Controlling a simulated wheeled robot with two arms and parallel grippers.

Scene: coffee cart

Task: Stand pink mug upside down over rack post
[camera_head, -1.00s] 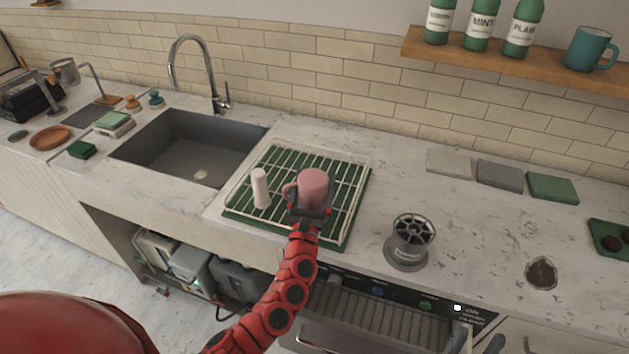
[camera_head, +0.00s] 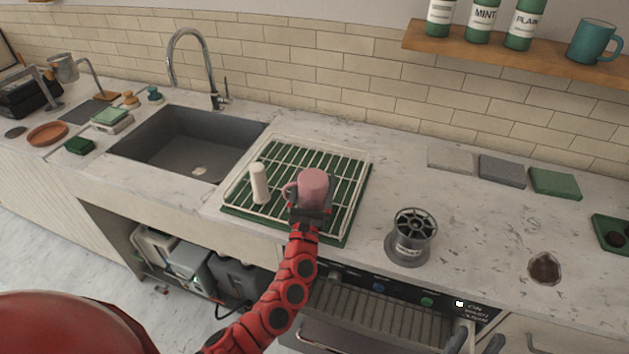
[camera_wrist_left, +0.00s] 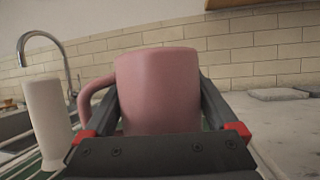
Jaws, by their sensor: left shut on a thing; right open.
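The pink mug (camera_head: 313,187) is held over the drying rack (camera_head: 352,168), to the right of the white rack post (camera_head: 259,183). A closed pink end faces up, so it looks upside down, with its handle toward the post. My left gripper (camera_head: 309,212) is shut on the mug. The mug (camera_wrist_left: 160,90) sits between the dark fingers in the left wrist view, with the post (camera_wrist_left: 47,115) apart at left. The mug's lower rim is hidden.
The sink (camera_head: 185,145) and faucet (camera_head: 195,65) are left of and behind the rack. A grey spoked holder (camera_head: 411,235) stands to the right. Several flat blocks lie along the back wall. Bottles and a teal mug (camera_head: 592,42) are on the shelf. The middle right counter is mostly clear.

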